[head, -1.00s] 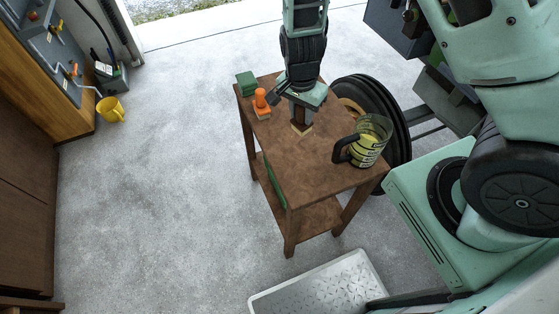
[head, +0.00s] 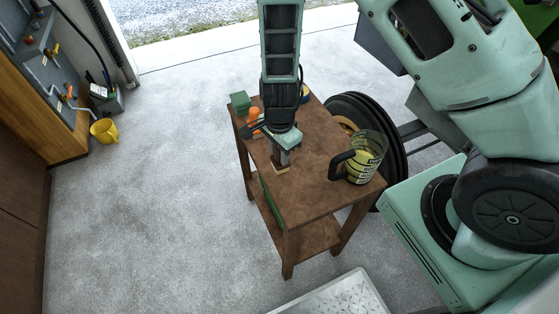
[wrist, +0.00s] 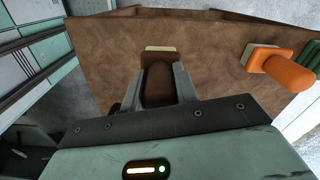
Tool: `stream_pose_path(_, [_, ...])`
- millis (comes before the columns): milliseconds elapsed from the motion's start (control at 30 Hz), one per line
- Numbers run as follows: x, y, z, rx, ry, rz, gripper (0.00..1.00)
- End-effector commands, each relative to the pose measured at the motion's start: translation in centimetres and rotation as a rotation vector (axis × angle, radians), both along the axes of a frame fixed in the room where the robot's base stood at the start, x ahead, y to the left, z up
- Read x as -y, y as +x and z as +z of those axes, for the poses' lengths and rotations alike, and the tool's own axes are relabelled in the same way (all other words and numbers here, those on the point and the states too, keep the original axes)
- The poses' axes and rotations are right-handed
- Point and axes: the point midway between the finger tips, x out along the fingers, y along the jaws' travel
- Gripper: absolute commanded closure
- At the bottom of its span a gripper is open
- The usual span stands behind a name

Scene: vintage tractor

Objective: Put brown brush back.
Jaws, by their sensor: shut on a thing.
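The brown brush (wrist: 157,86), with a brown handle and a pale bristle edge, is between the two fingers of my gripper (wrist: 158,84) in the wrist view. My gripper is shut on its handle. In the head view, my gripper (head: 281,150) points down over the left part of the brown wooden table (head: 322,188), and the brush (head: 281,167) hangs below it, bristles down. I cannot tell whether the bristles touch the tabletop.
An orange-handled tool (wrist: 285,68) and a green block (head: 240,102) are at the table's back left. A clear jug (head: 366,158) with a black handle stands at the right. A small blue and yellow item (head: 305,93) is partly hidden behind my arm. Bare tabletop lies between.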

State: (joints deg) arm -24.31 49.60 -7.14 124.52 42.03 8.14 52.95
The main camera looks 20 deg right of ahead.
Motion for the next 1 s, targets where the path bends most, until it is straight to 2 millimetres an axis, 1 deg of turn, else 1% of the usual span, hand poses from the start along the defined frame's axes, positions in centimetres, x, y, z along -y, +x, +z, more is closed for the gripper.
stream_pose_path(167, [0.1,-0.1,-2.7,-0.004,-0.001,-0.002,0.97])
stream_pose_path(300, [0.0,-0.1,-3.4,-0.002,-0.001,0.000,0.97])
stream_pose_path(667, [0.0,-0.1,-3.9,-0.001,0.000,0.001,0.97])
stream_pose_path(700, [0.0,0.0,-3.9,-0.001,0.000,0.001,0.65])
stream_pose_path(767, [0.0,0.0,-3.9,-0.001,0.000,0.001,0.49])
stream_pose_path(1000, [0.0,0.0,-3.9,-0.001,0.000,0.001,0.49])
